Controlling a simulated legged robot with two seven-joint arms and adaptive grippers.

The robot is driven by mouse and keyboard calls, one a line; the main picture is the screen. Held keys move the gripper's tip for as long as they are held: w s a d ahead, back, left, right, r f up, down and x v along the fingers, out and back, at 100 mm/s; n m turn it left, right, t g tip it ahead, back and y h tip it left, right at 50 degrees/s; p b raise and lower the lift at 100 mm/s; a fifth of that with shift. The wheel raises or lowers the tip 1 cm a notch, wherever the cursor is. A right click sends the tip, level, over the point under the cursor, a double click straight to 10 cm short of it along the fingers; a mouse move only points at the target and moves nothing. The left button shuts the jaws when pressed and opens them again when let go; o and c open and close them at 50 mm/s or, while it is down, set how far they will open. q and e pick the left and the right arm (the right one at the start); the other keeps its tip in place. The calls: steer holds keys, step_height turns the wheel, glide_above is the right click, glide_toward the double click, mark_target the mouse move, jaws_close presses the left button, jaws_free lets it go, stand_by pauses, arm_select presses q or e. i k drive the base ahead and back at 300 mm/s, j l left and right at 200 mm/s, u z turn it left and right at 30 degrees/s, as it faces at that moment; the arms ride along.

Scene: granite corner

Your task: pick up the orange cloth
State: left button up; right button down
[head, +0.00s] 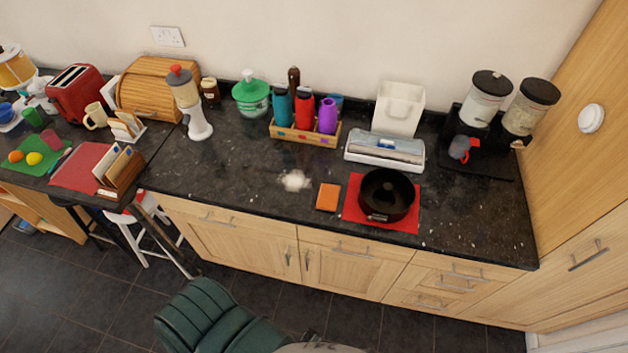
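The orange cloth (328,197) is a small folded square. It lies flat on the dark granite counter near the front edge, just left of the red mat (352,213). Nothing covers it. Neither of my grippers shows in the head view.
A black pan (386,194) stands on the red mat. A whitish spill (294,180) lies left of the cloth. Behind are a white box of wrap (385,151) and a wooden bottle rack (304,135). A green padded chair (215,318) stands on the floor in front. The counter left of the spill is clear.

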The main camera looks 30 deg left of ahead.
mark_target(328, 194)
steer(key=u, duration=1)
